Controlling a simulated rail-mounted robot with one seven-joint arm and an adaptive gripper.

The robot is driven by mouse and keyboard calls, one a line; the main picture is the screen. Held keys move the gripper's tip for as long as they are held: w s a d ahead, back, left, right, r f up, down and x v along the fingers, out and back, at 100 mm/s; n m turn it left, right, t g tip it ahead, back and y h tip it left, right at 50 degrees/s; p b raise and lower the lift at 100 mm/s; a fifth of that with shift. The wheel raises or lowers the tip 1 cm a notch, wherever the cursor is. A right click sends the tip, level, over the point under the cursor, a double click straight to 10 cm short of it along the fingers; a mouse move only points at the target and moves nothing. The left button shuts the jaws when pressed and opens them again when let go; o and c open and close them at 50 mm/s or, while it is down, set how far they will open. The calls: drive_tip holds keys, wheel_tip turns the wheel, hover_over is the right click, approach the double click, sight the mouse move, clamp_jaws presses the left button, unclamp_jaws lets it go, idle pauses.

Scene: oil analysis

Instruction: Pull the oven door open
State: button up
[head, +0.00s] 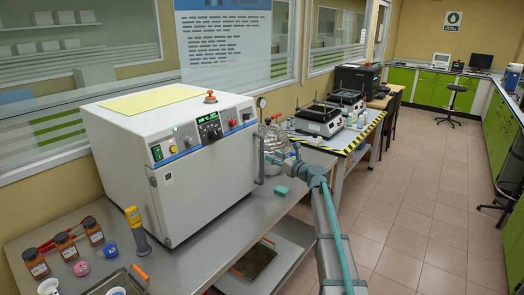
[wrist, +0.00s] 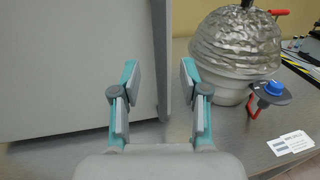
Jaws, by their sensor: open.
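The oven (head: 175,150) is a large white box on the steel bench, with a control panel along its upper front edge. Its door (head: 205,185) appears closed in the head view. The grey vertical door handle (head: 259,160) is at the door's right side. My gripper (head: 272,160) is beside the handle, partly hidden by my wrist. In the wrist view, the open teal-and-grey fingers (wrist: 158,80) stand either side of the handle bar (wrist: 160,55), with gaps visible. The pale door face (wrist: 75,75) fills the left. Contact with the handle cannot be told.
A silvery dome-shaped apparatus (wrist: 235,45) stands right of the handle, with a blue-knobbed fitting (wrist: 272,90) beside it. Amber bottles (head: 65,246) and a yellow-grey handheld device (head: 137,230) stand at the bench's left.

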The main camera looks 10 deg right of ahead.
sight(263, 151)
drive_tip(key=p+x, duration=0.2)
drive_tip(key=x, duration=0.6)
drive_tip(key=shift+w, duration=0.2)
clamp_jaws()
